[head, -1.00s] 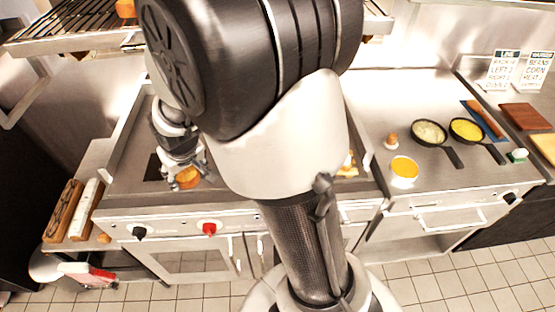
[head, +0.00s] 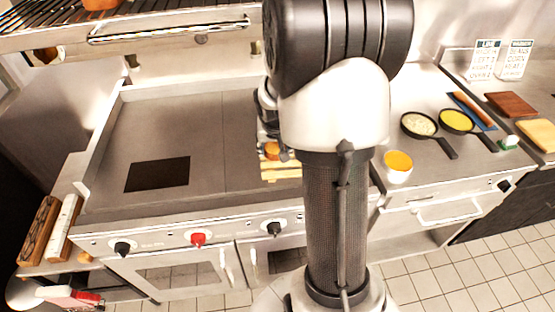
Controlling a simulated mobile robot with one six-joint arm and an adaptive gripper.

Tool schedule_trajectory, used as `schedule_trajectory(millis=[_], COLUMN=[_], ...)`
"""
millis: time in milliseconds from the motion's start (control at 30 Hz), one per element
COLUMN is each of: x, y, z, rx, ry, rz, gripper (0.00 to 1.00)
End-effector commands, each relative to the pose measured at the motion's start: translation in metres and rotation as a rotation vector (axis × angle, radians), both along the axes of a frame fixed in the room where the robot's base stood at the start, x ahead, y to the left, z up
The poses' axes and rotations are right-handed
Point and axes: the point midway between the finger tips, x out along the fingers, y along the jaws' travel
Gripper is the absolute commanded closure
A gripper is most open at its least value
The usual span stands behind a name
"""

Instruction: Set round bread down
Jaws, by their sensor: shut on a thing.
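The round bread (head: 272,151) is an orange-brown piece held low over the right part of the steel griddle. My gripper (head: 273,143) is shut on it, and my own arm hides much of the gripper. Pale yellow slatted pieces (head: 281,173) lie just below and in front of the bread. I cannot tell whether the bread touches them.
The griddle's left part (head: 150,130) is clear, with a dark square patch (head: 157,174) on it. To the right stand a cup of yellow food (head: 397,166), two small pans (head: 419,125) (head: 457,122) and cutting boards (head: 511,104). A grill rack (head: 150,30) hangs above.

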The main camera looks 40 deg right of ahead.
Motion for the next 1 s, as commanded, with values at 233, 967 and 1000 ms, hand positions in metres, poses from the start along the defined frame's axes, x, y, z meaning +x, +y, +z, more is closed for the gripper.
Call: schedule_trajectory(millis=[233, 967, 1000], x=[0.000, 0.000, 0.000], y=[0.000, 0.000, 0.000], z=[-0.041, -0.047, -0.047], rx=[0.001, 0.000, 0.000], ry=[0.002, -0.001, -0.001], rz=[0.000, 0.000, 0.000], gripper=[0.63, 0.27, 0.25])
